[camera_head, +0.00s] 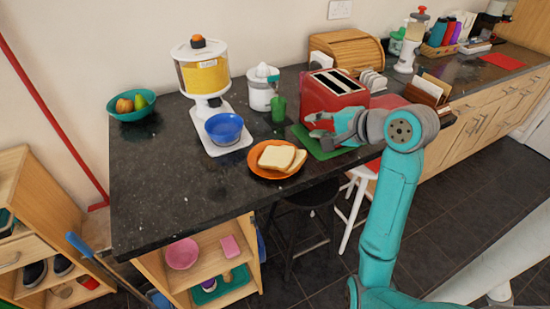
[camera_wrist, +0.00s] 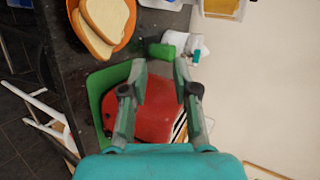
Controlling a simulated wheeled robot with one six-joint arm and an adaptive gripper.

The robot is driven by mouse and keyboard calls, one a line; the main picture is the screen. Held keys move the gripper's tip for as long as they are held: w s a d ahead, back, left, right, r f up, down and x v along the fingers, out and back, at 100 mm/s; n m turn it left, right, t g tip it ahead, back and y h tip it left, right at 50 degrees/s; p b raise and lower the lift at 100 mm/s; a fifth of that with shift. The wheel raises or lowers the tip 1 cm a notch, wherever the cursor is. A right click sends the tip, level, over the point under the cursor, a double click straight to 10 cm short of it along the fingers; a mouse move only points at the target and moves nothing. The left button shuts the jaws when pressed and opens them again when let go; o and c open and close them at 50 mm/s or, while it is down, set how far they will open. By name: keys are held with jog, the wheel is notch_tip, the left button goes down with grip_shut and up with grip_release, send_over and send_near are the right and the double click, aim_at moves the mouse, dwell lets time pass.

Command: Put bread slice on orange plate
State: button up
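The orange plate (camera_head: 268,174) lies near the front edge of the dark counter, and its rim shows at the upper left of the wrist view (camera_wrist: 129,34). Two pale bread slices rest on it, overlapping: an upper slice (camera_head: 276,157) and a slice partly under it (camera_head: 298,161). Both slices show in the wrist view (camera_wrist: 108,18). My gripper (camera_head: 315,126) is to the right of the plate, over the green mat in front of the red toaster. In the wrist view its fingers (camera_wrist: 160,68) are apart with nothing between them.
The red toaster (camera_head: 333,91) stands on the green mat (camera_head: 316,146), close beside my gripper. A green cup (camera_head: 278,108), a white juicer (camera_head: 262,90) and a cereal dispenser with a blue bowl (camera_head: 224,127) stand behind the plate.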

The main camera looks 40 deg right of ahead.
jog(key=shift+s+r, duration=0.1)
dwell(0.3)
jog(key=w+a+f+n+t, duration=0.1)
jog(key=a+f+n, duration=0.1)
jog(key=a+f, duration=0.9)
jog(key=s+a+f+n+h, duration=0.1)
jog(key=s+a+f+n, duration=0.1)
jog(key=s+a+f, duration=0.3)
jog(key=s+a+f+n, duration=0.1)
jog(key=s+f, duration=0.1)
jog(key=f, duration=0.5)
jog(key=s+a+n, duration=0.3)
jog(key=s+n, duration=0.1)
jog(key=s, duration=0.4)
jog(key=s+a+n+t, duration=0.1)
jog(key=s+a+n, duration=0.2)
jog(key=s, duration=0.5)
jog(key=s+a+n+y, duration=0.1)
jog(key=s+a+n, duration=0.3)
jog(key=s+n, duration=0.2)
jog(key=shift+s+r+t, duration=0.3)
jog(key=shift+s, duration=0.95)
jog(key=shift+a, duration=0.1)
